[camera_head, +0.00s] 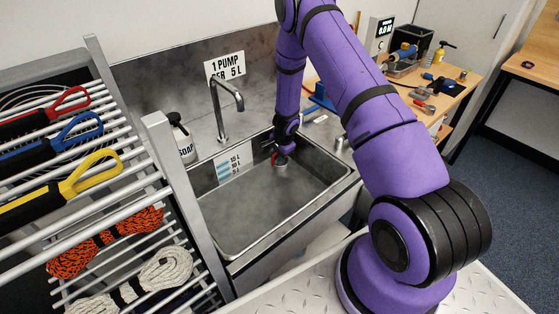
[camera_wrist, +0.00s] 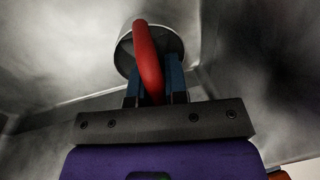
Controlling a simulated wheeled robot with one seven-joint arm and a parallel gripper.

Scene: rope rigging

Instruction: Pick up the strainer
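The strainer (camera_wrist: 174,42) is a small round metal cup with a thick curved red handle (camera_wrist: 150,60). In the head view the strainer (camera_head: 280,161) is small, low in the sink's far right corner and partly hidden by my gripper (camera_head: 274,150). In the wrist view my gripper (camera_wrist: 155,85) reaches to it from below in the picture. Its two blue fingers stand on either side of the red handle, with narrow dark gaps beside it, so they look open around it. The fingertips are partly hidden by the cup and handle.
The metal sink (camera_head: 225,245) has walls close around my gripper; its left and front floor is clear. The faucet (camera_head: 222,105) and a soap bottle (camera_head: 182,140) stand behind it. A rack (camera_head: 165,150) with ropes is on the left. A wooden bench (camera_head: 450,95) holds tools at the back right.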

